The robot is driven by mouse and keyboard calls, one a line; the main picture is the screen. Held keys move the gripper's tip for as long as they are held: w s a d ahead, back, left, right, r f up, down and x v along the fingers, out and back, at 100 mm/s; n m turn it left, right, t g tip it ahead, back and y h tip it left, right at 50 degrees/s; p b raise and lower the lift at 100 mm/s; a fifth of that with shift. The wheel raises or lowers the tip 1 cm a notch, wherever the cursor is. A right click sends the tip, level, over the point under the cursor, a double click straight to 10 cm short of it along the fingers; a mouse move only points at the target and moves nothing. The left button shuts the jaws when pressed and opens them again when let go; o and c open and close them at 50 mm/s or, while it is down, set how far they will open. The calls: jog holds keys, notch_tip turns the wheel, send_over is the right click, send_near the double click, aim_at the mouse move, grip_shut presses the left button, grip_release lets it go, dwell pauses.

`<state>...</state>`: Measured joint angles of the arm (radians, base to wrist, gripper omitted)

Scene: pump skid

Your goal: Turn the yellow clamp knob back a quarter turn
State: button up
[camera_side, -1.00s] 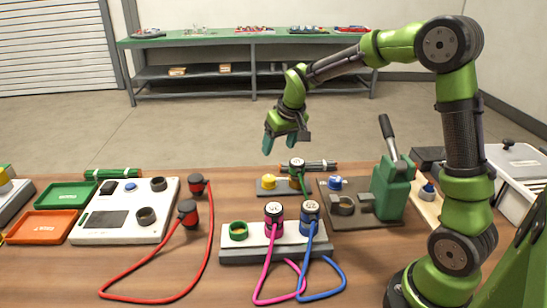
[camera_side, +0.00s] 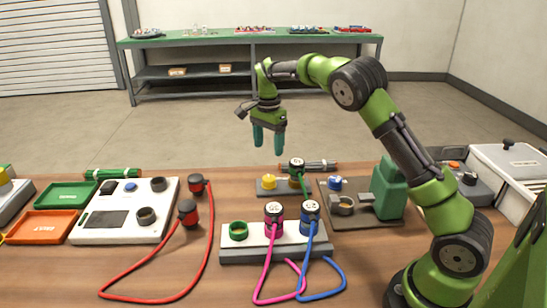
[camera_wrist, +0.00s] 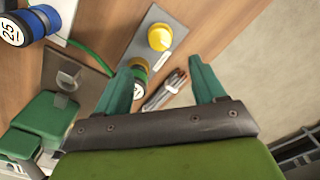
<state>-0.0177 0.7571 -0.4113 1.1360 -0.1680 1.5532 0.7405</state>
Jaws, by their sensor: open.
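The yellow clamp knob (camera_side: 269,181) sits at the left end of a small grey plate (camera_side: 262,191) on the wooden bench. It also shows in the wrist view (camera_wrist: 160,37), near the top middle, with nothing touching it. My gripper (camera_side: 269,146) hangs in the air above the plate, pointing down, with its two green fingers apart and empty. In the wrist view the fingers (camera_wrist: 160,92) are spread below the knob in the picture, clear of it. A green connector (camera_wrist: 138,66) stands on the same plate close by, partly behind the left finger.
A grey block with pink (camera_side: 274,214) and blue (camera_side: 310,215) connectors and cables stands in front. A dark plate with a blue knob (camera_side: 335,184) and a green press (camera_side: 388,190) is at right. Dark rods (camera_side: 320,166) lie behind. A white tester (camera_side: 125,210) is at left.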

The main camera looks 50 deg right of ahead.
aim_at(269, 178)
notch_tip(269, 178, down, 12)
jog(key=shift+r, duration=0.25)
jog(key=shift+c, duration=0.3)
jog(key=c, duration=1)
jog(key=shift+n, duration=0.3)
jog(key=n, duration=0.4)
jog(key=shift+n, duration=2.1)
